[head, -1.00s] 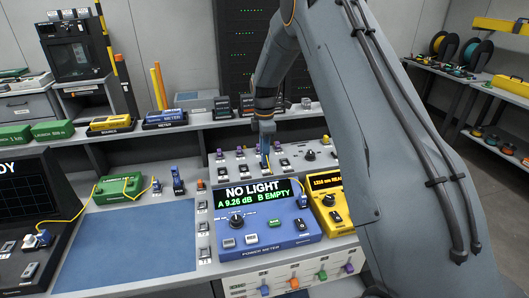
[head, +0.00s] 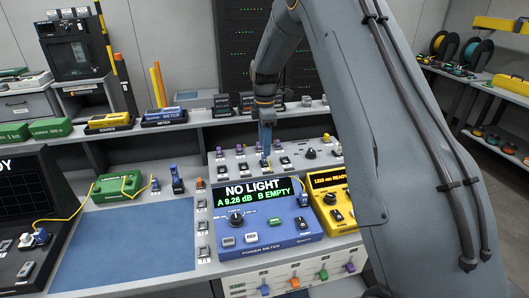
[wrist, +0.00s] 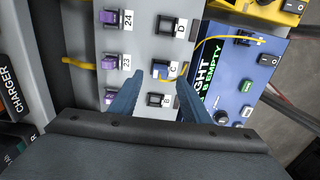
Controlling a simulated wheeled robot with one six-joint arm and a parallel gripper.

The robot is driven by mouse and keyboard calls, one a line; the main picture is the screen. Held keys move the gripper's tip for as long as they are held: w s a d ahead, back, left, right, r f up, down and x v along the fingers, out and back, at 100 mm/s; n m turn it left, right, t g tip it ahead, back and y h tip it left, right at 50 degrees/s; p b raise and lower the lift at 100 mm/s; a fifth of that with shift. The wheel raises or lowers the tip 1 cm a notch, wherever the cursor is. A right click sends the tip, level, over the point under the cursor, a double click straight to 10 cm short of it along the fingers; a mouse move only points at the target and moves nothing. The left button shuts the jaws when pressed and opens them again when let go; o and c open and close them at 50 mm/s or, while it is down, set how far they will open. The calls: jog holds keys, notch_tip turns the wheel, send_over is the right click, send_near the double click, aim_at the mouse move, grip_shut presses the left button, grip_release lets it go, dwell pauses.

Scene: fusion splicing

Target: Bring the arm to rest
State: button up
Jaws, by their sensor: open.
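My gripper (head: 265,148) is above the grey port panel (head: 226,157) behind the power meter, fingers pointing down. In the wrist view its two blue fingers (wrist: 157,85) are apart with nothing held between them. A blue plug (wrist: 161,70) with a yellow fibre sits in the port labelled C, just ahead of the fingertips. My arm reaches in from the right of the head view and covers part of the bench.
The blue power meter (head: 265,238) reads NO LIGHT. A yellow unit (head: 330,200) stands to its right. Purple plugs (wrist: 117,62) fill numbered ports near my gripper. A blue mat (head: 125,250) lies clear at left. A shelf (head: 190,122) with instruments runs behind.

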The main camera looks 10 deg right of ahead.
jog(key=shift+r+b, duration=0.55)
jog(key=shift+r, duration=1.65)
jog(key=shift+s, duration=0.2)
jog(key=s+f+m, duration=0.1)
jog(key=s+m, duration=0.8)
jog(key=s, duration=0.8)
jog(key=s+f+m+t, duration=0.1)
jog(key=s+f+m, duration=0.1)
jog(key=s+m, duration=0.7)
jog(key=s+b, duration=0.1)
jog(key=s, duration=0.6)
jog(key=shift+s+f, duration=0.25)
jog(key=shift+s, duration=0.1)
jog(key=shift+o, duration=0.4)
jog(key=shift+w, duration=0.1)
